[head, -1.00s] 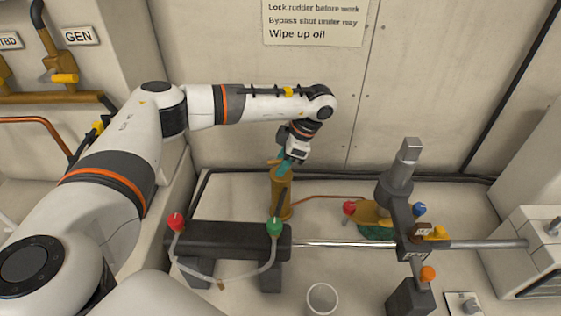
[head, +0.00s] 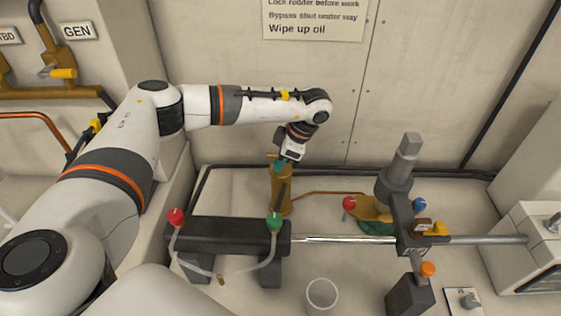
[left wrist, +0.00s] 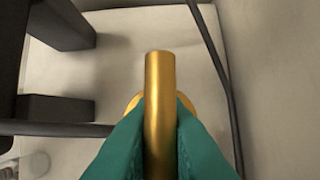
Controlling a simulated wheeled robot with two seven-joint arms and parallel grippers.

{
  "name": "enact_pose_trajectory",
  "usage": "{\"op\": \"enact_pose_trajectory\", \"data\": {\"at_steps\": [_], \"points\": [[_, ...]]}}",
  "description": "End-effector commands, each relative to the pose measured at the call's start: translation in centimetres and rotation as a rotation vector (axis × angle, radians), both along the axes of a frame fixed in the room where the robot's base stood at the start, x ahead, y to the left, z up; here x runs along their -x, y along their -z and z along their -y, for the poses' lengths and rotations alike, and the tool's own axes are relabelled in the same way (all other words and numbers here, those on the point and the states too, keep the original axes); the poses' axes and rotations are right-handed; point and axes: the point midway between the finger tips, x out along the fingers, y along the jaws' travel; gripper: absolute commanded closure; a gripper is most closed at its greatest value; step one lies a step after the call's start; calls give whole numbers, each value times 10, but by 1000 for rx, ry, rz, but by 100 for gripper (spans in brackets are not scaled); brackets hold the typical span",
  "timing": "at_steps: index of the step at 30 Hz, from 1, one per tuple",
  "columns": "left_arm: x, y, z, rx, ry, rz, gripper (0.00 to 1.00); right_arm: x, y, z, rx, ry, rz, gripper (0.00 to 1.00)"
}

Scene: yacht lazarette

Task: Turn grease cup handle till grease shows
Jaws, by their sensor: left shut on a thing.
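The grease cup (head: 289,197) is an upright brass cylinder standing behind the black block, near the back wall. My left gripper (head: 281,165) reaches down onto its top from above. In the left wrist view, the teal fingers (left wrist: 160,150) are shut on a brass bar, the cup's handle (left wrist: 159,100), with one finger on each side. A round brass part shows just behind the bar. No grease is visible in either view. The fingers hide part of the cup's top. My right gripper is not in view.
A black block (head: 225,231) with red (head: 176,217) and green (head: 274,222) hose fittings stands in front. A steel rod (head: 350,240) runs right to a grey lever post (head: 397,175). A copper pipe runs right from the grease cup.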

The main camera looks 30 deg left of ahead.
Motion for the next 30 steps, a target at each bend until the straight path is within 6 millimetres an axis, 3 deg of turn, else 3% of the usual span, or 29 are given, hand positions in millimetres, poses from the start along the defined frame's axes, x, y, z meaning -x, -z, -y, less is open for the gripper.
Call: {"op": "enact_pose_trajectory", "data": {"at_steps": [4,11,12,16,25,30], "points": [[-1,0,0,0,88,5,100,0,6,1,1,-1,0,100],[-1,-1,0,0,93,4,100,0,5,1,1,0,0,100],[-1,-1,0,0,93,4,86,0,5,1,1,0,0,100],[-1,-1,0,0,93,4,64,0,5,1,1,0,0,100],[-1,-2,1,0,92,3,64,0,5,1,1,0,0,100],[-4,-17,7,1,93,6,64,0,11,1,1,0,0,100]]}}
